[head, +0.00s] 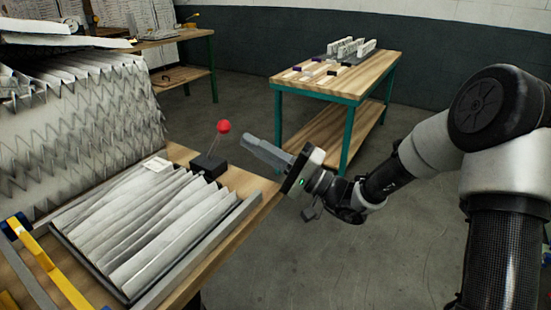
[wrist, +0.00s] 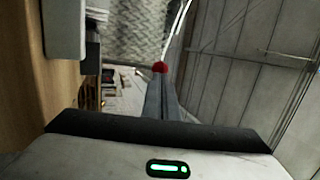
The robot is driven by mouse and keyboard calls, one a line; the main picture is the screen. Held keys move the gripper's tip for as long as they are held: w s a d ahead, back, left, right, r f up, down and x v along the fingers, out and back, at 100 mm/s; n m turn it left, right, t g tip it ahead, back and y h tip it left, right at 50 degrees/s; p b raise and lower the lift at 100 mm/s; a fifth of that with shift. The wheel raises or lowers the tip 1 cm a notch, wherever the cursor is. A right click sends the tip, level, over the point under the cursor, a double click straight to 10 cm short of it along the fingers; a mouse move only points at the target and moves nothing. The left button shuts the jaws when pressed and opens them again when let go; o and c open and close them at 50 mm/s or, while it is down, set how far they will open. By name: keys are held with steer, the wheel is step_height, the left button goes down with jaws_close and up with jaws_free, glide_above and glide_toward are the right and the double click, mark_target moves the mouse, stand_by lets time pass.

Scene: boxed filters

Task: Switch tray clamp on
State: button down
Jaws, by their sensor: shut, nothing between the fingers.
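A lever switch with a black base (head: 209,165) stands at the far right corner of the near workbench. Its thin rod leans up to the right and ends in a red ball knob (head: 223,127). In the wrist view the red knob (wrist: 160,67) shows just beyond the fingertips. My gripper (head: 248,139) is shut and empty, to the right of the lever, with its tips close to the knob. I cannot tell whether they touch. The tray (head: 248,205) holding a white pleated filter (head: 140,225) lies on the bench beside the switch.
Large pleated filters (head: 85,130) are stacked at the back left of the near bench. A yellow-handled tool (head: 52,266) lies at the bench's left. A second table (head: 300,85) with small parts stands behind my gripper. Open floor lies between the tables.

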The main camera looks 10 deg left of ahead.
steer(key=shift+x, duration=1.5)
steer(key=shift+r, duration=0.1)
steer(key=w+a+r+g+h+p, duration=0.1)
steer(key=a+h+p, duration=0.4)
steer(key=p, duration=0.6)
steer(key=w+a+r+m+g+h+p, duration=0.1)
steer(key=w+a+r+h+p, duration=0.3)
steer(key=p, duration=0.8)
steer(key=shift+w+a+m+g+h, duration=0.35)
steer(key=shift+a+h, duration=0.95)
steer(key=shift+a, duration=1)
